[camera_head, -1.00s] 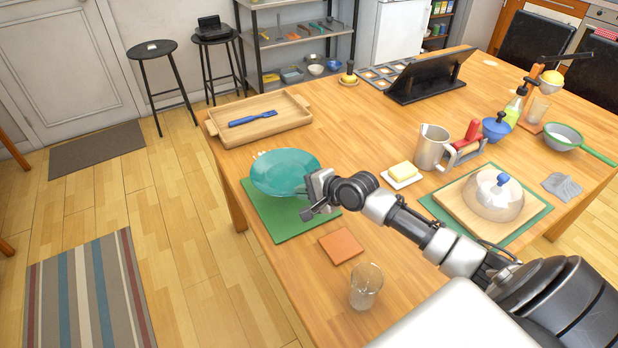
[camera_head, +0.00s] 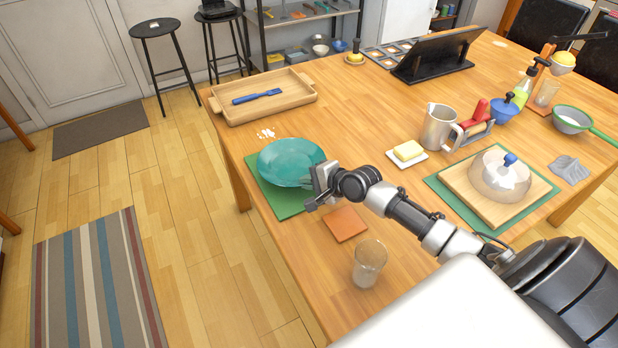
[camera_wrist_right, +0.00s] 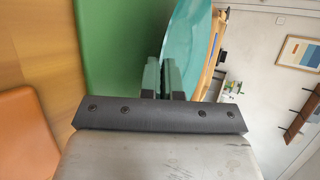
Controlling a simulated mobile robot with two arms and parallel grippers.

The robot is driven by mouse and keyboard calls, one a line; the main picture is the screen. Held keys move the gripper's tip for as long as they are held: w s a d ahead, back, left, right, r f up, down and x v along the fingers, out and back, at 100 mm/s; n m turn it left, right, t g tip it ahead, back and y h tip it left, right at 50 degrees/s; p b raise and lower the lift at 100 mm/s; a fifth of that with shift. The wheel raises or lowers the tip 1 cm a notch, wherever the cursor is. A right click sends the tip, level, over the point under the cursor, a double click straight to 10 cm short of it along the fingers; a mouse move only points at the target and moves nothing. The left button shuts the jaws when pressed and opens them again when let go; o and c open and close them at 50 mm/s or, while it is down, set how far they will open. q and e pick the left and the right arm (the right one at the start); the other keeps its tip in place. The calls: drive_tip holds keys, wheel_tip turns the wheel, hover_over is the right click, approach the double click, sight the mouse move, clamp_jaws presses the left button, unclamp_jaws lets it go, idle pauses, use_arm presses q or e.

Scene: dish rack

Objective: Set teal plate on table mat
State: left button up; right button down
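The teal plate (camera_head: 291,162) is over the green table mat (camera_head: 281,205) at the table's left front edge in the head view. It hides the mat's back part. My right gripper (camera_head: 318,182) is at the plate's right rim, shut on it. In the right wrist view the fingers (camera_wrist_right: 163,78) close around the rim of the plate (camera_wrist_right: 190,38), with the green mat (camera_wrist_right: 110,45) beside it. I cannot tell whether the plate touches the mat. My left gripper is not in view.
An orange coaster (camera_head: 345,224) and a clear glass (camera_head: 369,264) stand near the right arm. A wooden tray (camera_head: 305,92) with a blue fork lies behind the plate. A butter dish (camera_head: 407,153) and metal pitcher (camera_head: 439,129) stand to the right.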

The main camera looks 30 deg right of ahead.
sight(300, 190)
drive_tip(key=shift+f, duration=0.25)
idle(0.3)
drive_tip(key=shift+f+b, duration=0.35)
drive_tip(key=shift+f, duration=0.25)
drive_tip(key=shift+f, duration=0.25)
drive_tip(key=c, duration=1.3)
unclamp_jaws()
drive_tip(key=shift+s+a+f, duration=0.1)
drive_tip(key=shift+s+f, duration=0.2)
drive_tip(key=shift+f, duration=0.1)
drive_tip(key=v, duration=0.7)
drive_tip(key=p+v, duration=0.1)
drive_tip(key=v, duration=0.3)
drive_tip(key=shift+w+r, duration=0.25)
drive_tip(key=shift+r, duration=0.2)
